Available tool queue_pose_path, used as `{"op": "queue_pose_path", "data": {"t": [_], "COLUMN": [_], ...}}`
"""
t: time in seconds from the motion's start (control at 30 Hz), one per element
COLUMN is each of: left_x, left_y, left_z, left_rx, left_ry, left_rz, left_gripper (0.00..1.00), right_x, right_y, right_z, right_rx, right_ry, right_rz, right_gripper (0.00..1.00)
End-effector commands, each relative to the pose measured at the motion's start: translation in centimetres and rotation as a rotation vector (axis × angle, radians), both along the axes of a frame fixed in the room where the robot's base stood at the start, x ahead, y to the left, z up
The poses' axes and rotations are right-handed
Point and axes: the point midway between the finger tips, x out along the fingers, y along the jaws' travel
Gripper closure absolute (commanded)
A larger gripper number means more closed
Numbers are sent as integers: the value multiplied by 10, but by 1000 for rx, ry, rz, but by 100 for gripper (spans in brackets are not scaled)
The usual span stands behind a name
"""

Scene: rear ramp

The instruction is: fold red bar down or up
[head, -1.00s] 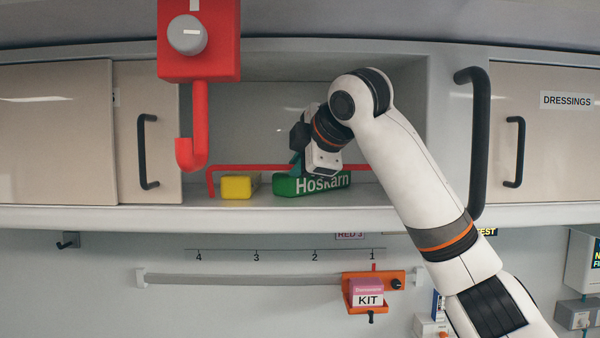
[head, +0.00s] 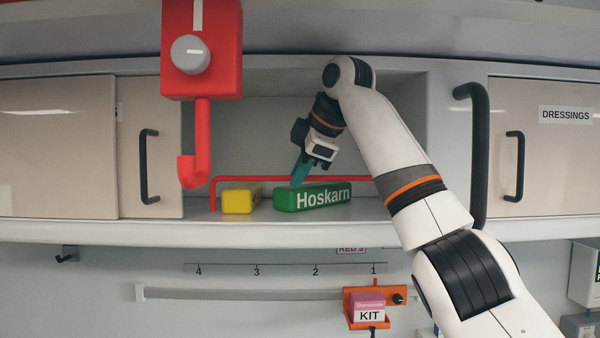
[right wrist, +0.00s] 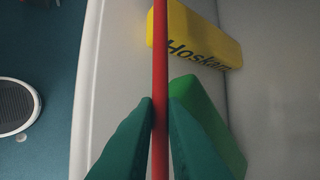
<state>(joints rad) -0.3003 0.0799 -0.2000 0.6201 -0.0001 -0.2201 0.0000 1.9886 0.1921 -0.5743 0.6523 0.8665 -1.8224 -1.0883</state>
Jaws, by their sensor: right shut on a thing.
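The red bar (head: 245,179) runs along the front of an open shelf, raised above its floor, with its left end bent down to the shelf. In the right wrist view the red bar (right wrist: 160,50) runs lengthwise between the green fingers. My right gripper (head: 298,182) reaches in from the right and points down at the bar, its fingers closed on it, one on each side. The right gripper also shows in the wrist view (right wrist: 160,103). My left gripper is not in view.
Behind the bar lie a yellow box (head: 237,201) and a green box (head: 312,197) marked Hoskarn. A red hook (head: 202,140) hangs at the left in front of the shelf. A black handle (head: 477,155) stands right of the arm. An orange holder (head: 355,300) sits below.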

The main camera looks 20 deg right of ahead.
Motion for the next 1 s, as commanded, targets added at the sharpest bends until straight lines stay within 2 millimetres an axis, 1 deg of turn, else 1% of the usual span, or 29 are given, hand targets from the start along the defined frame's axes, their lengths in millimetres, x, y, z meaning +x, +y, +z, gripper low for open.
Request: {"op": "queue_pose_path", "data": {"t": [0.1,0.5,0.53,0.57,0.87,1.0], "left_x": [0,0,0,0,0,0], "left_y": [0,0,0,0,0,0], "left_z": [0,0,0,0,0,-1], "left_rx": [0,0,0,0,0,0], "left_ry": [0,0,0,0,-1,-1], "left_rz": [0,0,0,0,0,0], "left_gripper": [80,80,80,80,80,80], "right_x": [1,2,2,1,0,-7], "right_y": [-1,-1,-1,-1,-1,-4], "right_z": [-3,-3,-3,-3,0,10], "right_rx": [1,1,1,1,2,2], "right_ry": [13,16,16,16,11,9], "right_rz": [-2,-2,-2,-2,-2,-2], "right_gripper": [100,100,85,80,80,80]}}
